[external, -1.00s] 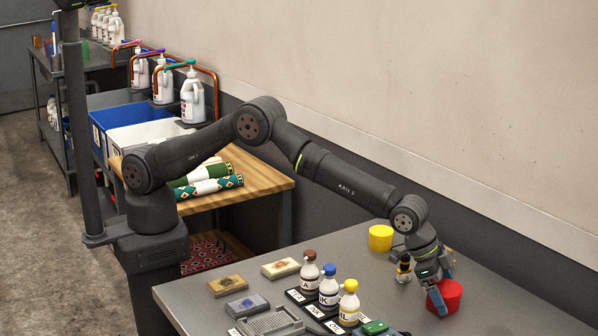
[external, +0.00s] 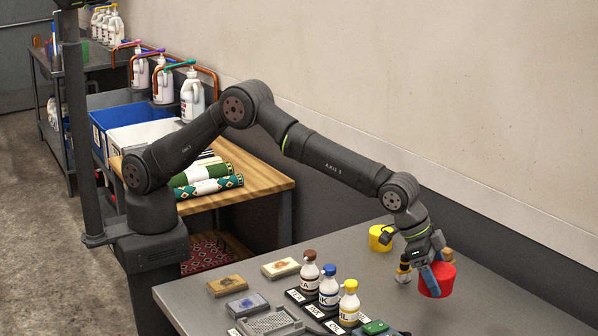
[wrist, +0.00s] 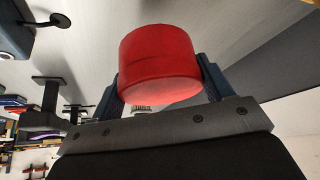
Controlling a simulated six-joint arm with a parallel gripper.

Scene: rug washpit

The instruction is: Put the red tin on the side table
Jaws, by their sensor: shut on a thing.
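The red tin (external: 437,280) is a short round can between the fingers of my gripper (external: 432,275). My gripper is shut on it and holds it above the grey table (external: 480,312), near its right side. In the wrist view the red tin (wrist: 158,62) sits between the two dark fingers of my gripper (wrist: 160,85), one on each side. A wooden-topped table (external: 262,178) stands at the left behind my arm, with rolled rugs (external: 205,187) on it; I cannot tell whether it is the side table.
Several capped bottles (external: 328,288), sample blocks (external: 280,268) and a grey tray (external: 270,322) occupy the table's front. Blue and white bins (external: 140,135) stand beyond the wooden table.

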